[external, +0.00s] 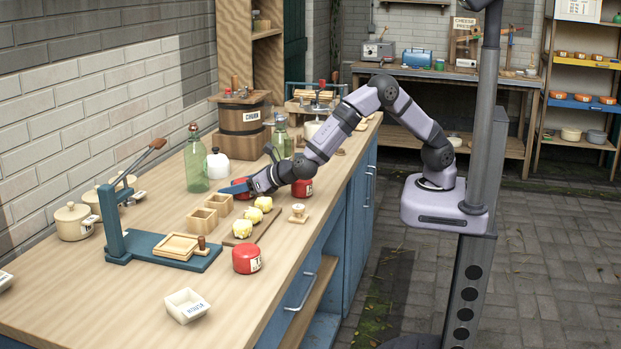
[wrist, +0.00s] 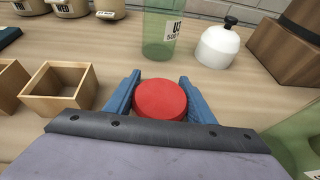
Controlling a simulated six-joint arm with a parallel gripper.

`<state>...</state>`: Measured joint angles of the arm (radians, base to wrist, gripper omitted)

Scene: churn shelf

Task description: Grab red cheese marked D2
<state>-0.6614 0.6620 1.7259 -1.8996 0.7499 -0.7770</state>
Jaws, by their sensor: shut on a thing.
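A red round cheese (wrist: 161,98) sits between the two blue fingers of my gripper (wrist: 161,92) in the wrist view, close to the wooden counter. The fingers are shut on its sides. Its label is hidden, so I cannot read its mark. In the external view this red cheese (external: 241,186) shows partly behind my gripper (external: 236,190). Another red cheese (external: 247,260) with a white label stands near the counter's front. A third red cheese (external: 302,188) stands just right of my wrist. Their labels are too small to read.
Small wooden boxes (wrist: 57,88) stand left of my gripper. A green glass bottle (wrist: 162,32) and a white jug (wrist: 216,45) stand beyond it. A wooden churn (external: 243,125) is behind. Yellow lumps (external: 243,228) lie on a board near the boxes.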

